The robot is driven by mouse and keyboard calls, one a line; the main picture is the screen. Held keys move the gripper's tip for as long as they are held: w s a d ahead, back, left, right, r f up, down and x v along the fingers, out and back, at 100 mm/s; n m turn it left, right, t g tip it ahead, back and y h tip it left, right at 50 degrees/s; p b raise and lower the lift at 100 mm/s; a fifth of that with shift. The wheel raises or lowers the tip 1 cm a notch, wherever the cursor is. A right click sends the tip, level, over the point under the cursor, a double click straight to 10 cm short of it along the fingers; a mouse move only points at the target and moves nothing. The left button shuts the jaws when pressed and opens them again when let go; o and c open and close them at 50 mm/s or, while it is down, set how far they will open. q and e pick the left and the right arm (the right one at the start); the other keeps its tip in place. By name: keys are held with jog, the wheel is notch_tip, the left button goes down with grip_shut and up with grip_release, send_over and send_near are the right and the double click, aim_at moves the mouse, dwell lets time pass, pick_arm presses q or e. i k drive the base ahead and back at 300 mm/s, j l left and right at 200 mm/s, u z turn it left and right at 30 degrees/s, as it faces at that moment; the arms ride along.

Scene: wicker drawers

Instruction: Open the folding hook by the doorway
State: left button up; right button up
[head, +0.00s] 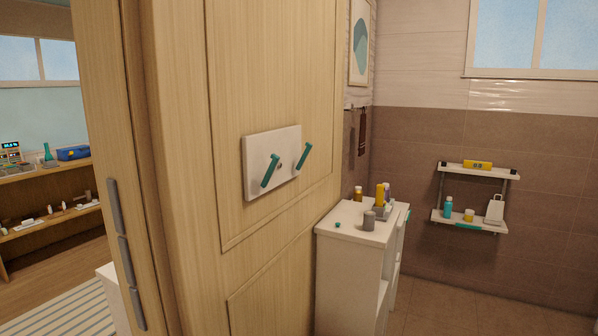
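A white rectangular hook plate (258,156) is fixed to the light wooden panel beside the doorway, near the middle of the head view. It carries two teal pegs, a left hook (270,171) and a right hook (304,156). Both pegs slant, with the upper end to the right and the lower end to the left. They look alike in angle. I cannot tell for sure how far either one stands out from the plate. A small dark mark sits between them. Neither of my grippers shows, and nothing touches the hooks.
A white cabinet (345,245) with bottles on top stands right of the panel. A two-tier wall shelf (470,222) hangs farther right. The wooden door edge with a grey hinge strip (126,253) is at left. Beyond it are wooden shelves (45,225) and a striped rug (70,310).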

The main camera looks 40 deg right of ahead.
aim_at(275, 159)
jog(key=i+j+z, duration=0.2)
jog(key=z, duration=0.25)
jog(key=i+j+z, duration=0.15)
jog(key=j+z, duration=0.15)
jog(key=z, duration=0.15)
jog(key=i+j+z, duration=0.1)
jog(key=j+z, duration=0.35)
jog(key=i+j+z, duration=0.1)
jog(key=j+z, duration=0.15)
jog(key=z, duration=0.2)
jog(key=j+z, duration=0.5)
jog(key=j, duration=0.3)
